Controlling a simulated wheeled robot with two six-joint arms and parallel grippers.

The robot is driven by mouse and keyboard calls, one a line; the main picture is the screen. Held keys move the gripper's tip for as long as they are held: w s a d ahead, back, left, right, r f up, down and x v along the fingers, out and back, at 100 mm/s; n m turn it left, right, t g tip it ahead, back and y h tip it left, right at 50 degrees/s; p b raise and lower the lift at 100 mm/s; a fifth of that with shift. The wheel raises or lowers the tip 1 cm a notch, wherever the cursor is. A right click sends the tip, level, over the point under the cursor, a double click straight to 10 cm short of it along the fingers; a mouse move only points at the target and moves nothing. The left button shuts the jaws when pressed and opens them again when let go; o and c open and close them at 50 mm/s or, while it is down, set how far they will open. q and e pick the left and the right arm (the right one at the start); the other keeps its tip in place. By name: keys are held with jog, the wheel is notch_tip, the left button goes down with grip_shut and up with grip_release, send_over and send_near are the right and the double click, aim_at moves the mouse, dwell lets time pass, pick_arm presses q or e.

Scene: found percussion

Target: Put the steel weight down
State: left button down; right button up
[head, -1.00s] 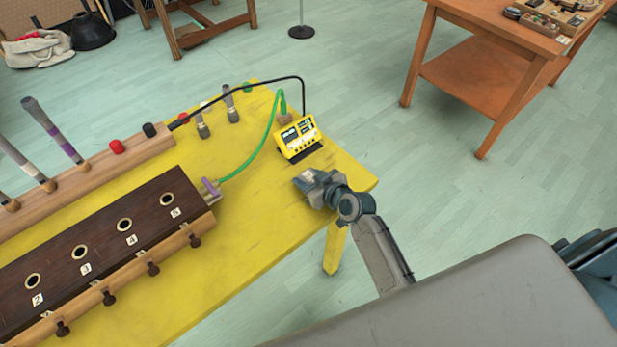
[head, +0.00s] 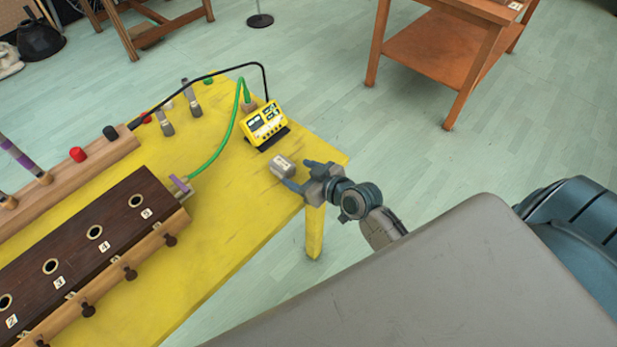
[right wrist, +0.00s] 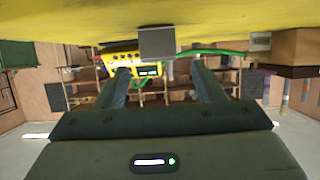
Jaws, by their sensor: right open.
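My right gripper (head: 299,174) is open and level with the table top, just right of the weight. In the right wrist view, which is upside down, the weight (right wrist: 157,43) sits beyond and between the tips of the two spread fingers (right wrist: 162,75), with nothing held. My left gripper is out of view.
A dark wooden block with numbered holes (head: 75,250) lies along the table's left. Bare table lies left of the weight; the table's right edge is close.

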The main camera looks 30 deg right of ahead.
jog(key=shift+v, duration=1.6)
